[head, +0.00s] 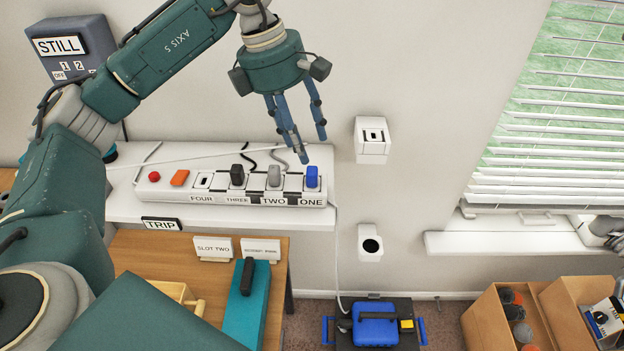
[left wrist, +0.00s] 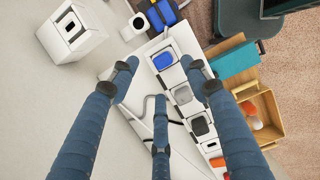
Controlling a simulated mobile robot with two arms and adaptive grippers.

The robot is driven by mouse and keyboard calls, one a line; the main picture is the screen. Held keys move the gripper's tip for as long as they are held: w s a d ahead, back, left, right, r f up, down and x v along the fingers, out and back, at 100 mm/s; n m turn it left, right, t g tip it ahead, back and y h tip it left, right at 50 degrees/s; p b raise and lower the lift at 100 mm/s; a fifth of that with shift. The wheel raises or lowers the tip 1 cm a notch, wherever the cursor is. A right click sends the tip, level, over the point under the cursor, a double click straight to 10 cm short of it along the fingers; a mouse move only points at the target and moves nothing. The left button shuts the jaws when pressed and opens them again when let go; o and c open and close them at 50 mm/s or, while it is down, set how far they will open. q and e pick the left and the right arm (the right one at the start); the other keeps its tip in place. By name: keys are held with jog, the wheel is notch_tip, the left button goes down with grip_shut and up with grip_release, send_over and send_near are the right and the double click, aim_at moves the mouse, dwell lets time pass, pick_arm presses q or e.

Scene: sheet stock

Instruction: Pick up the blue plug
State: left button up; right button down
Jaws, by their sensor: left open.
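The blue plug (head: 312,176) stands in the socket labelled ONE, at the right end of a white power strip (head: 215,196). My left gripper (head: 308,148) is open and empty above it, fingers pointing down. In the left wrist view, the blue plug (left wrist: 163,61) shows between the spread fingertips (left wrist: 160,70); I see no contact. A grey plug (head: 273,175) stands in TWO and a black plug (head: 237,175) in THREE; FOUR looks empty. My right gripper is not in view.
An orange switch (head: 180,177) and a red button (head: 154,176) are at the strip's left end. Cords lie behind the plugs. A white wall socket (head: 373,140) is to the right. A blue-and-black case (head: 375,327) stands on the floor below.

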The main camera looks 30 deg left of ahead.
aim_at(312, 169)
pick_arm(q)
jog(key=shift+p+x, duration=0.3)
jog(key=shift+x, duration=0.9)
jog(key=x, duration=0.1)
jog(key=p+x, duration=0.1)
jog(key=x, duration=0.1)
jog(key=shift+s+f, duration=0.25)
jog(key=shift+f, duration=0.4)
jog(key=shift+w+d+f, duration=0.1)
jog(key=shift+f, duration=0.1)
jog(key=c, duration=0.4)
grip_shut()
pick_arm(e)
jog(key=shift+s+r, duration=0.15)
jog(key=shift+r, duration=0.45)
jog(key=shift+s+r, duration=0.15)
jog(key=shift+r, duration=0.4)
